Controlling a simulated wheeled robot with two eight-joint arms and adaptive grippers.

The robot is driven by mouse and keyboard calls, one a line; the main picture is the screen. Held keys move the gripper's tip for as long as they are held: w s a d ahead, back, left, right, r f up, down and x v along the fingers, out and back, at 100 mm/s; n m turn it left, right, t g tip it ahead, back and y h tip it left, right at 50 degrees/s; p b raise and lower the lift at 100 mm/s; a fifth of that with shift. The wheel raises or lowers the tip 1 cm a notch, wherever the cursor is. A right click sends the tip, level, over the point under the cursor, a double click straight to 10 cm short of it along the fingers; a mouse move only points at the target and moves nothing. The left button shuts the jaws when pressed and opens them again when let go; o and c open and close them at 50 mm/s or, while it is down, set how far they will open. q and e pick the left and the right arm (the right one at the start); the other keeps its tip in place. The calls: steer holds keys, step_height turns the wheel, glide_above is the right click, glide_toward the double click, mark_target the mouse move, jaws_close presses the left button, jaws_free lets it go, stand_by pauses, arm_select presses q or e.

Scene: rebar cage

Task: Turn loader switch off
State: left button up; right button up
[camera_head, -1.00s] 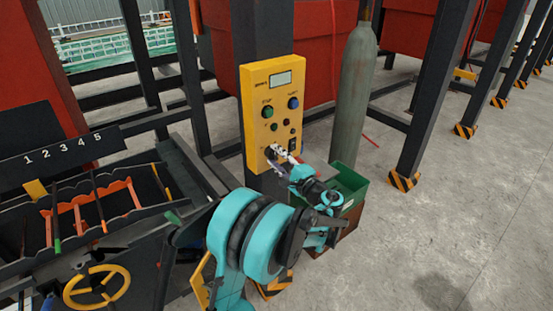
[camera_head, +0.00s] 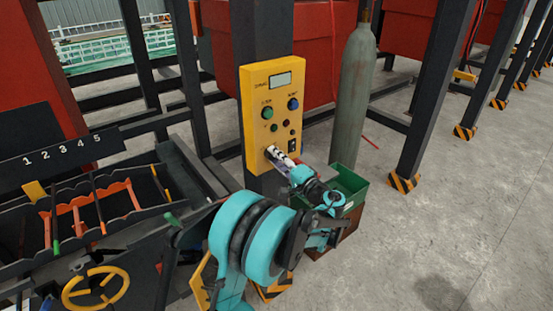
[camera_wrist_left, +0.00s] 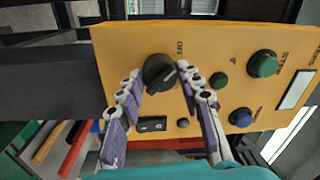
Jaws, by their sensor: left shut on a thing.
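The yellow control panel (camera_head: 255,92) is fixed to a dark post and also fills the left wrist view (camera_wrist_left: 215,50). The loader switch (camera_wrist_left: 157,67) is a black rotary knob with a raised grip bar, near an "OFF" label. In the head view my gripper hides it. My left gripper (camera_head: 271,153) is at the panel's lower left, turned on its side. The knob's exact pointing is hard to read. My right gripper is in neither view.
Green (camera_wrist_left: 263,64) and blue (camera_wrist_left: 241,117) buttons, small lamps and a black rocker (camera_wrist_left: 152,124) are close to the knob. A grey gas cylinder (camera_head: 355,95) and a green bin (camera_head: 349,184) stand right of the panel. Open floor lies farther right.

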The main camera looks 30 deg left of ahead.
arm_select(q)
steer(key=o, duration=1.2)
steer(key=shift+c, duration=0.2)
steer(key=shift+d, duration=0.1)
steer(key=v, duration=1.1)
steer(key=shift+s+d, duration=0.25)
steer(key=shift+d, duration=0.1)
